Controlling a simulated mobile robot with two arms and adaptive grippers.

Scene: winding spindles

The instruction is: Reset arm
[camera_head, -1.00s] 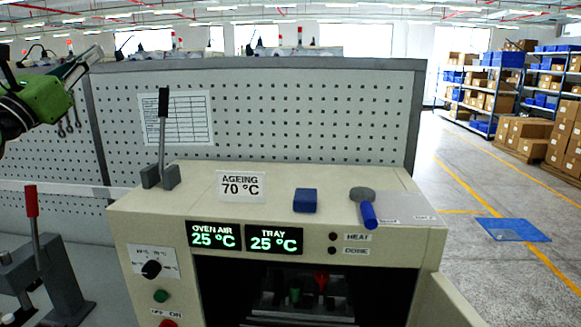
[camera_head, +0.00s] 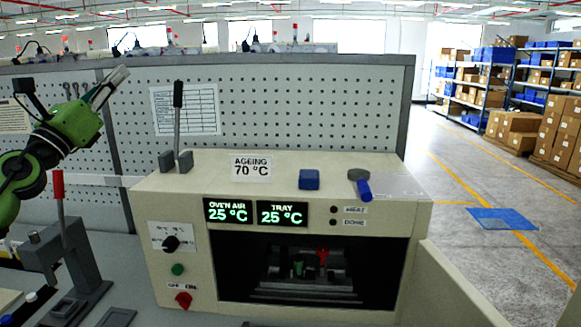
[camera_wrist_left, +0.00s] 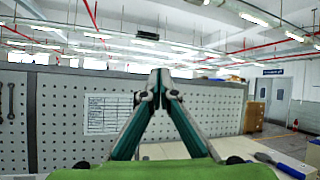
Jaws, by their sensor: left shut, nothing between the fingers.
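My left arm comes in from the left in the head view, bent upward. Its left gripper (camera_head: 113,84) is held up in front of the perforated panel, left of the oven and above its top. In the left wrist view its two fingers (camera_wrist_left: 160,80) meet at the tips, with nothing between them. The gripper touches nothing that I can see. My right gripper is not in view.
The ageing oven (camera_head: 330,170) stands open, with a tray (camera_head: 305,285) holding small green and red parts inside. A blue block (camera_head: 309,179) and a blue-handled tool (camera_head: 360,184) lie on top. A red-handled press (camera_head: 58,215) stands left. The floor at right is mostly clear.

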